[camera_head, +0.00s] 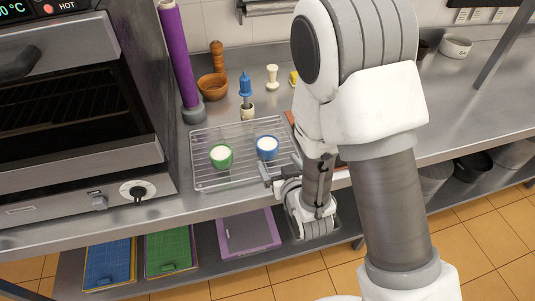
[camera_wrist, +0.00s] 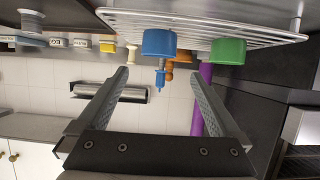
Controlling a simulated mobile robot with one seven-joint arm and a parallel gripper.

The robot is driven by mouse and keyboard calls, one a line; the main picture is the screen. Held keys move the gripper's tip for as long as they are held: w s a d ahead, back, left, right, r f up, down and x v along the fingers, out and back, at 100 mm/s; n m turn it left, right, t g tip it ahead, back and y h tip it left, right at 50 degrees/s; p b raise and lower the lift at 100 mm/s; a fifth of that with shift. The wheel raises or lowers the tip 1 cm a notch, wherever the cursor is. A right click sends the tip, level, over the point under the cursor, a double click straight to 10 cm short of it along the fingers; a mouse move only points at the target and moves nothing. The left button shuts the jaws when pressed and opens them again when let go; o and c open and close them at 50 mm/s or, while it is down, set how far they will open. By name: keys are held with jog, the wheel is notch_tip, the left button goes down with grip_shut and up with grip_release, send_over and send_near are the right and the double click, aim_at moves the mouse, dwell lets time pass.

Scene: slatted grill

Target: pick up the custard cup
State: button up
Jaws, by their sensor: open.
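Two small cups with pale contents stand upright on a wire rack (camera_head: 205,181) on the steel counter. One is a green cup (camera_head: 221,157) at the left, the other a blue cup (camera_head: 267,148) at the right. The frames do not show which one the task calls the custard cup. My gripper (camera_head: 279,172) is open and empty at the rack's front right, close to the blue cup and not around it. The wrist view looks upside down: the blue cup (camera_wrist: 159,43) lies beyond the gap between the fingers, and the green cup (camera_wrist: 228,51) is off to the right.
An oven (camera_head: 75,110) stands left of the rack. Colored trays (camera_head: 170,252) lie on the lower shelf.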

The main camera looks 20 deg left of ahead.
aim_at(265, 140)
jog(key=b, duration=0.2)
jog(key=shift+w+a+f+b, duration=0.1)
jog(key=shift+w+f+b, duration=0.1)
jog(key=shift+f+b, duration=0.2)
jog(key=b+x, duration=0.1)
jog(key=x, duration=0.4)
jog(key=b+x, duration=0.2)
jog(key=x, duration=0.2)
jog(key=b+x, duration=0.1)
jog(key=x, duration=0.4)
jog(key=shift+w+a+r+b, duration=0.15)
jog(key=shift+w+r+b, duration=0.1)
jog(key=shift+w+b, duration=0.2)
jog(key=c, duration=1.3)
jog(key=shift+r, duration=0.1)
